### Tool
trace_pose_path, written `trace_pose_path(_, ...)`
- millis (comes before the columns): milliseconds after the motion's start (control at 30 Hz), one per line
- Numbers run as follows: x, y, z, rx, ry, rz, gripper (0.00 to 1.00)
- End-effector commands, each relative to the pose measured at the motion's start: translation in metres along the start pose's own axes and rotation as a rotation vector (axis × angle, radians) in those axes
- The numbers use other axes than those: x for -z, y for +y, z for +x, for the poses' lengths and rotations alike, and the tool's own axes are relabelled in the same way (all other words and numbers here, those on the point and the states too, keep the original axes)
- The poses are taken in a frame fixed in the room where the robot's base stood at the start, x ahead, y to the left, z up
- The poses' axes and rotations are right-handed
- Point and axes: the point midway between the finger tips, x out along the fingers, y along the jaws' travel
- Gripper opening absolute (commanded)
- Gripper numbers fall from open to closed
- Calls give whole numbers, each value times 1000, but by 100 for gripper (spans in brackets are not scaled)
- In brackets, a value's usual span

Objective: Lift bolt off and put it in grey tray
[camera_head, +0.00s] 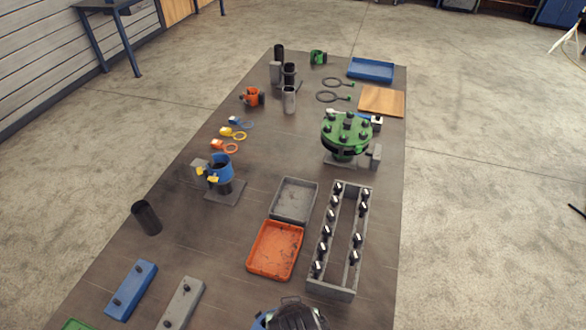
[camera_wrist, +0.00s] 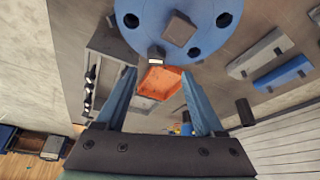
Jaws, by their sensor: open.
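My gripper (camera_wrist: 158,73) is open and empty, with its two blue fingers apart. In the wrist view a blue round flange (camera_wrist: 150,18) with several dark holes fills the top. A bolt (camera_wrist: 157,55) with a pale-sided head sits at the flange's rim, just beyond the gap between my fingertips; I cannot tell how far away it is. A square dark block (camera_wrist: 180,28) stands at the flange's middle. The grey tray (camera_head: 294,201) looks empty in the head view. In the head view my gripper's end (camera_head: 292,315) partly hides the blue flange at the bottom edge.
An empty orange tray (camera_head: 274,250) adjoins the grey tray. A grey rack (camera_head: 333,290) with several bolts stands to their right. A green flange (camera_head: 345,130) with bolts stands farther back. A blue clamp piece (camera_head: 220,168) and a dark cylinder (camera_head: 146,217) are at left.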

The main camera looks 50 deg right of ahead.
Motion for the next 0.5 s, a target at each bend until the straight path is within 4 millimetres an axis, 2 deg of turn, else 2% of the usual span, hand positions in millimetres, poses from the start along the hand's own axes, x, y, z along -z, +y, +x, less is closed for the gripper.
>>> trace_pose_path(300,-4,7,38,-1,-2,0,70)
trace_pose_path(500,-5,7,48,0,0,-1,70)
